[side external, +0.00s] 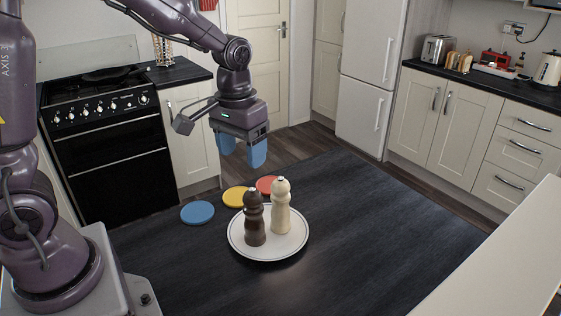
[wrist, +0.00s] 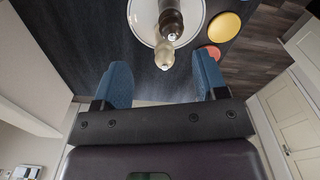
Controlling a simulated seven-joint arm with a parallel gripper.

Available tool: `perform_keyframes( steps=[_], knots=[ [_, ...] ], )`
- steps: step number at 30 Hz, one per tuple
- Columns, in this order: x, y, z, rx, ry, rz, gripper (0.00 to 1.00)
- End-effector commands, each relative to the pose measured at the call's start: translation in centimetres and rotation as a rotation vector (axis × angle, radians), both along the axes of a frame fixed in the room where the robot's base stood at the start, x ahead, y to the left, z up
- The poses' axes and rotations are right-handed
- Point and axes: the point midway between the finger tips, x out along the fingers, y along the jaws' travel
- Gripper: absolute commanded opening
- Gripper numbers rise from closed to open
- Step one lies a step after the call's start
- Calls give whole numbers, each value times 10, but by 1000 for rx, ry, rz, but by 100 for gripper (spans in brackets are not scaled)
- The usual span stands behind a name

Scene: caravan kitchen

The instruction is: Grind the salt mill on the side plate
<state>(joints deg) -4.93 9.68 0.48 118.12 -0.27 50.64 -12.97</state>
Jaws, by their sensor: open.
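A cream mill (side external: 281,208) and a dark brown mill (side external: 254,222) stand upright, close together, on a white side plate (side external: 268,254) with a dark ring near its rim. No label shows on either mill; the cream one looks like the salt mill. My gripper (side external: 242,158) is open and empty, above and behind the plate, pointing down, clear of both mills. In the wrist view, the cream mill (wrist: 164,55) shows ahead between the blue fingertips (wrist: 160,66). The dark mill (wrist: 172,22) is beyond it, on the plate (wrist: 140,22).
Blue (side external: 197,212), yellow (side external: 235,196) and red (side external: 266,184) discs lie on the dark table (side external: 370,225) behind and left of the plate. The table right of the plate is clear. A pale surface (side external: 500,255) fills the front right corner.

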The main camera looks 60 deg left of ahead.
Motion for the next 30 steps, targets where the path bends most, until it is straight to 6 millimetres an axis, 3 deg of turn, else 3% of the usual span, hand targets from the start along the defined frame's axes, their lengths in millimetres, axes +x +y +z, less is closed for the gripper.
perform_keyframes(
  steps=[1,7,10,12,19,30],
  knots=[
    [15,4,-18,-3,34,51,66],
    [62,18,-71,-3,91,269,66],
    [84,22,-86,-2,81,379,66],
    [99,24,-79,-5,40,457,66],
    [102,24,-80,-7,27,554,66],
    [101,24,-121,-8,29,551,66]
  ],
)
